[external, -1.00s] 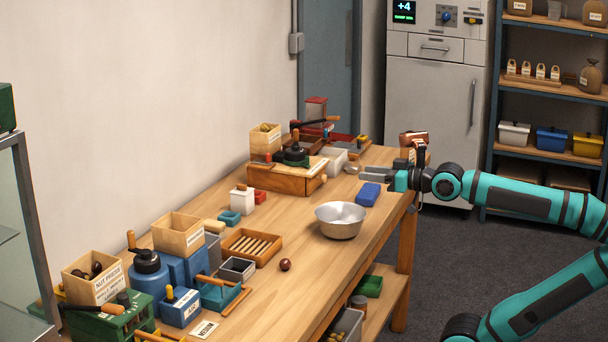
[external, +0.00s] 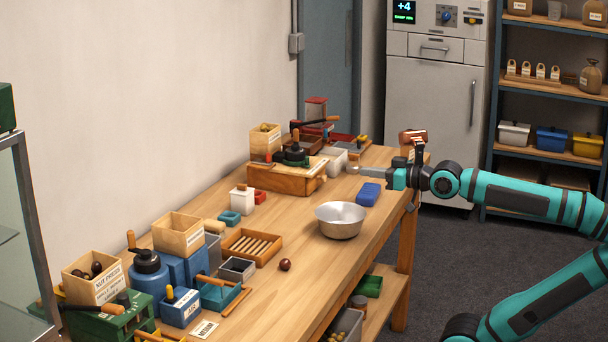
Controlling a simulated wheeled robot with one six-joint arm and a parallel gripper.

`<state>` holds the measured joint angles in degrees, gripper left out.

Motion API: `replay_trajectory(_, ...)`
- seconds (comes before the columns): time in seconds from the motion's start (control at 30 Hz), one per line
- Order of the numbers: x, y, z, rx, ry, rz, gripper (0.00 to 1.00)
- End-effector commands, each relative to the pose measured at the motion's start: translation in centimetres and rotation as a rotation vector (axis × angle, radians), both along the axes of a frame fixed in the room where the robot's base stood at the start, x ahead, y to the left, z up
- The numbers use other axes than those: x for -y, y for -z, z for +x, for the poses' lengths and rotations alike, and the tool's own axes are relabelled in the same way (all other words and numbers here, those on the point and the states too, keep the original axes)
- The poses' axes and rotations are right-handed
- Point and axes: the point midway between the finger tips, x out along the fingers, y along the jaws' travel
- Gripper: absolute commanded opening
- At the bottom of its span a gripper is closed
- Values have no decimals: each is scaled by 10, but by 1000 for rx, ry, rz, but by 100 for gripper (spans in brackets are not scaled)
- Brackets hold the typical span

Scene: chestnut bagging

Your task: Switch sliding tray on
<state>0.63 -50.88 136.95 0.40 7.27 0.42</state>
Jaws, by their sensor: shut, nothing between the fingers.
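My gripper (external: 362,171) is shut and empty, held level above the far right part of the workbench and pointing left. It is just behind a blue block (external: 368,195) and right of a white bin (external: 334,162). I cannot tell for sure which thing is the sliding tray. A wooden tray with slats (external: 262,254) lies mid-bench. A wooden box with a dark hand-cranked top (external: 270,179) stands farther back. A teal tray with a wooden bar (external: 232,303) is at the near left. No switch is clearly readable on any of these.
A metal bowl (external: 340,229) stands near the workbench's right edge (external: 352,275), with a chestnut (external: 285,265) to its lower left. Wooden bins, blue boxes and a green machine (external: 105,322) crowd the near left. Bare wood lies around the bowl.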

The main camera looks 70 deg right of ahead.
Motion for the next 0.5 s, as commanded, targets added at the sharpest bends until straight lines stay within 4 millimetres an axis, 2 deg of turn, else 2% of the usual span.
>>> replay_trajectory(0.17, 18, -7, 25, -42, 53, 60, 0)
replay_trajectory(0.5, 75, -22, 89, -139, 196, 243, 0)
